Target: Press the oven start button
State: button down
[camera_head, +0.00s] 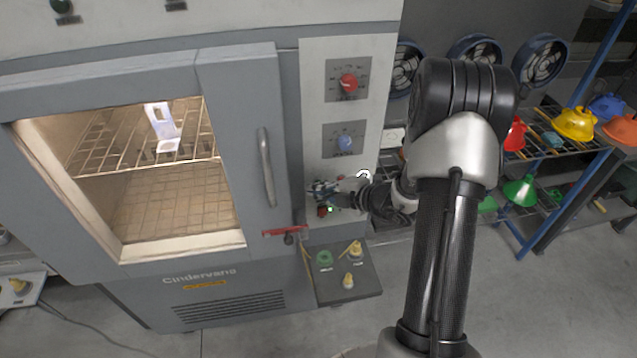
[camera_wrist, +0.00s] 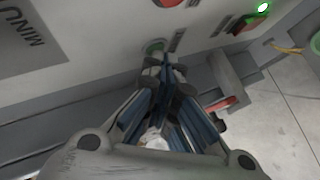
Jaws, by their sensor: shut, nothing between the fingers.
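The oven (camera_head: 235,85) stands on the left in the head view, with its door shut and a lit window. Its light control panel (camera_head: 313,115) is right of the door handle. In the wrist view a green round button (camera_wrist: 155,46) on this panel, which looks like the start button, sits right at my fingertips. My gripper (camera_head: 318,189) is shut and empty, and its fingers also show in the wrist view (camera_wrist: 160,62). The tips partly cover the button; I cannot tell whether they press it. In the head view my gripper hides this button.
A red button (camera_wrist: 170,2) and a red switch with a lit green lamp (camera_wrist: 250,22) are nearby. A red door latch (camera_head: 285,231) and a small shelf (camera_head: 335,285) with valves are below. A rack (camera_head: 560,160) with coloured hoods stands at right.

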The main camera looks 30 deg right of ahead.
jog(key=shift+s, duration=0.1)
jog(key=shift+s+a, duration=0.15)
jog(key=shift+s, duration=0.5)
jog(key=shift+s+a+p, duration=0.15)
jog(key=shift+s+a, duration=0.1)
jog(key=shift+s, duration=0.55)
jog(key=shift+s+a+p, duration=0.2)
jog(key=shift+s+a, duration=0.05)
jog(key=shift+s, duration=0.6)
jog(key=shift+s+a+p, duration=0.15)
jog(key=shift+s+a, duration=0.1)
jog(key=shift+s, duration=0.55)
